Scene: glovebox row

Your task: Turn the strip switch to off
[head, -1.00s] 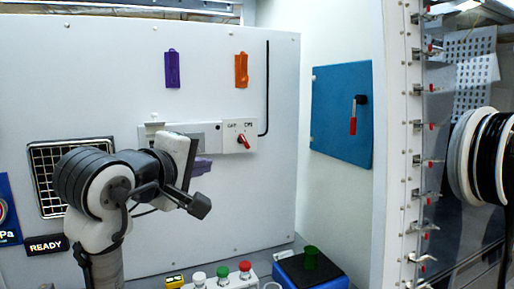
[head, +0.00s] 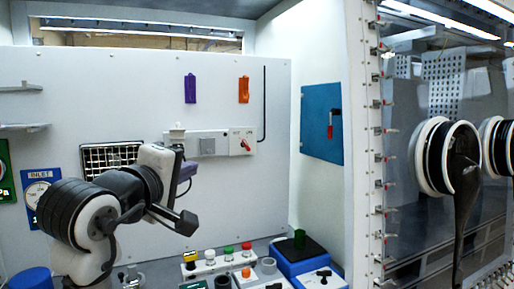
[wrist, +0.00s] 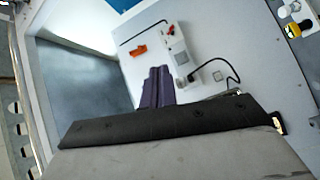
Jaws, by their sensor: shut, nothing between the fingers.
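The white power strip (head: 222,144) is mounted on the pale back wall. The strip switch (head: 246,144), a small red knob on a white plate with faint labels, is at its right end. The knob looks slanted; which label it points at is too small to tell. In the wrist view the strip (wrist: 179,52) lies beyond the fingertips, with a reddish spot at the switch (wrist: 172,30). My gripper (head: 190,168) has purple fingers, which are shut and empty, left of the switch and slightly lower in the picture. The fingers (wrist: 158,72) also show in the wrist view, apart from the knob.
A purple holder (head: 190,89) and an orange holder (head: 243,90) hang above the strip. A black rod (head: 264,105) is right of them. A blue panel (head: 314,123) with a red handle is on the side wall. Button boxes (head: 215,265) and a blue box (head: 298,258) stand below.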

